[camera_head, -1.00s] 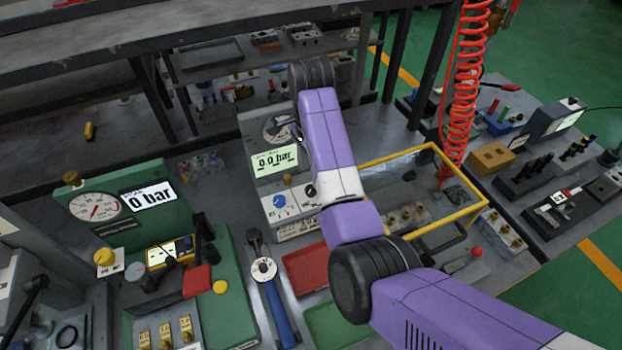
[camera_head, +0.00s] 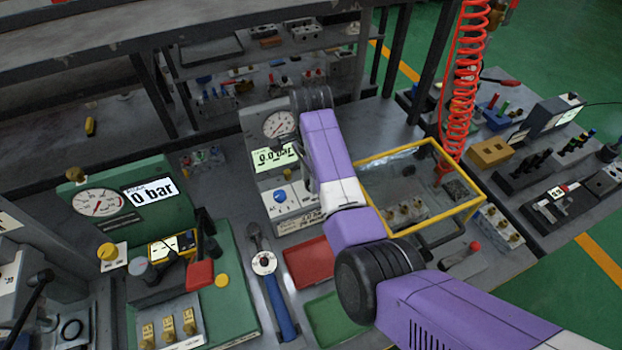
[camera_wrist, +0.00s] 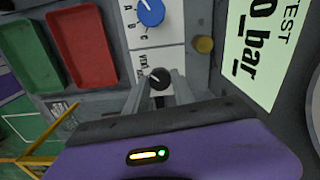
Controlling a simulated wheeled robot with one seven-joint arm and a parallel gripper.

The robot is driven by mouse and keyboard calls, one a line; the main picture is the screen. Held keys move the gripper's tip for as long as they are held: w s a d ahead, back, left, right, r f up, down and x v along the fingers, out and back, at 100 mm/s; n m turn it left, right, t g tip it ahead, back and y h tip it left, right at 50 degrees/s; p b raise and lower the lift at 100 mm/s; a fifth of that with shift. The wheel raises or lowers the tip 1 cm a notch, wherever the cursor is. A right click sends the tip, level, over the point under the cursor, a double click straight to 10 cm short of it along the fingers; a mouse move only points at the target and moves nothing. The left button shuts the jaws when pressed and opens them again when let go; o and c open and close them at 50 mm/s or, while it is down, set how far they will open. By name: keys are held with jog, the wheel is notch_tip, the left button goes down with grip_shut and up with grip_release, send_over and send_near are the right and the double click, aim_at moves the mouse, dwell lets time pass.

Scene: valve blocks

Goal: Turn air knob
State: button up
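A grey test unit with a round gauge (camera_head: 279,124) and a "0.0 bar" display (camera_head: 275,158) stands at the bench's middle. On its front panel is a blue knob (camera_head: 280,196), also at the top of the wrist view (camera_wrist: 150,12). A small black knob (camera_wrist: 159,78) is beside it; my arm hides it in the head view. Which knob is the air knob is not clearly readable. My gripper (camera_wrist: 162,86) is open, with one finger on each side of the black knob. I cannot tell whether they touch it.
A brass button (camera_wrist: 203,44) sits close to the right finger. Red (camera_head: 308,262) and green (camera_head: 332,318) trays and a blue-handled wrench (camera_head: 275,288) lie in front. A yellow-framed clear box (camera_head: 420,190) stands right of my arm.

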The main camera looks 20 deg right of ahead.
grip_shut()
jog(key=shift+r+n, duration=0.1)
jog(key=shift+n, duration=0.2)
jog(key=n+p, duration=0.1)
jog(key=n, duration=0.1)
jog(key=shift+n, duration=0.4)
jog(key=n, duration=0.9)
jog(key=shift+n, duration=0.4)
jog(key=n, duration=0.4)
jog(key=shift+n, duration=0.4)
jog(key=o, duration=1)
grip_release()
